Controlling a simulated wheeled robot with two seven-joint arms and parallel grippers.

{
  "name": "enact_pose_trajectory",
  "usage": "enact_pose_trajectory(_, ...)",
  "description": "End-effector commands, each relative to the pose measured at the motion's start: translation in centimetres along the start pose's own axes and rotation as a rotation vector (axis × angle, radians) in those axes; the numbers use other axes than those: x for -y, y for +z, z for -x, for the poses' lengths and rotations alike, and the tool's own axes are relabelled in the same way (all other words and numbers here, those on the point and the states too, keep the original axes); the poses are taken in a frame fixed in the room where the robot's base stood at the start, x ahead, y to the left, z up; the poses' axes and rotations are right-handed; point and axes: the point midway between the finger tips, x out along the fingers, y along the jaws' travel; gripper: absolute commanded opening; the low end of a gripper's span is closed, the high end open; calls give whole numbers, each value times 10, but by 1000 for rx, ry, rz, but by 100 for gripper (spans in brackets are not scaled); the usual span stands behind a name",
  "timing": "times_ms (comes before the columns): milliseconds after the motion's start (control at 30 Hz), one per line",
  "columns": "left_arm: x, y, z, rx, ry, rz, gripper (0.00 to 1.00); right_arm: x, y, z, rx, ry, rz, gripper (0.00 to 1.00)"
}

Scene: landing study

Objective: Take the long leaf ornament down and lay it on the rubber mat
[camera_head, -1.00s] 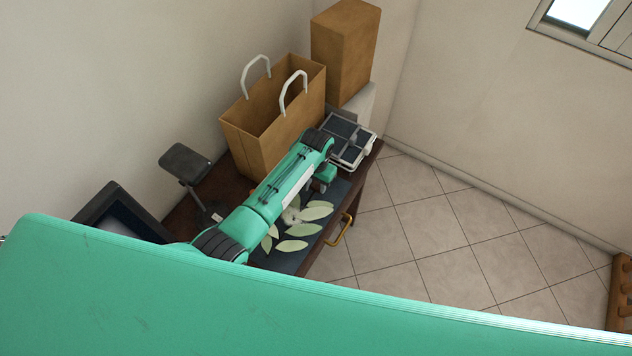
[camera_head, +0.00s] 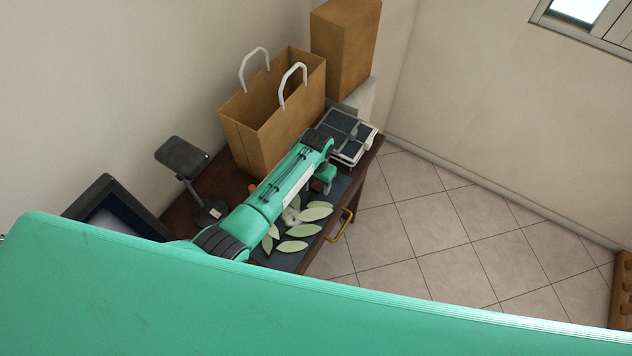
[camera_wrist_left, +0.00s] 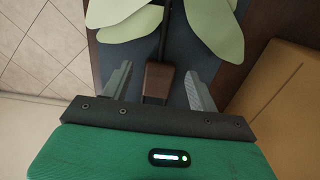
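The long leaf ornament, with pale green leaves (camera_head: 292,246), lies over the dark rubber mat (camera_head: 335,198) on the desk. In the left wrist view its leaves (camera_wrist_left: 130,25) and dark stem run to a brown block-like end (camera_wrist_left: 158,80). My left gripper (camera_wrist_left: 158,74) is open, its two fingers on either side of that block, with a visible gap on each side. In the head view the left gripper (camera_head: 322,187) is at the far end of the leaves, and my forearm hides part of the ornament and mat. My right gripper is not in view.
A paper bag with white handles (camera_head: 262,132) stands close behind my left arm. A taller brown box (camera_head: 345,50), a compartmented tray (camera_head: 346,140), a dark lamp-like stand (camera_head: 183,158) and a dark-framed screen (camera_head: 105,208) are around it.

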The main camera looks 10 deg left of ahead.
Motion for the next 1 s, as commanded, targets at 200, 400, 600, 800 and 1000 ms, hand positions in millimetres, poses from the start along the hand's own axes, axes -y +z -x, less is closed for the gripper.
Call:
enact_pose_trajectory(200,0,0,0,0,0,0,61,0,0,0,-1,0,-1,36)
enact_pose_trajectory(400,0,0,6,0,0,0,61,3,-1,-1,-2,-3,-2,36)
enact_pose_trajectory(600,0,-1,36,-4,0,0,61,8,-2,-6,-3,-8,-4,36)
enact_pose_trajectory(800,0,-1,81,-5,0,0,61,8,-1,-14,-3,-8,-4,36)
enact_pose_trajectory(1000,0,-1,118,-3,0,-1,61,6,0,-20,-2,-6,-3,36)
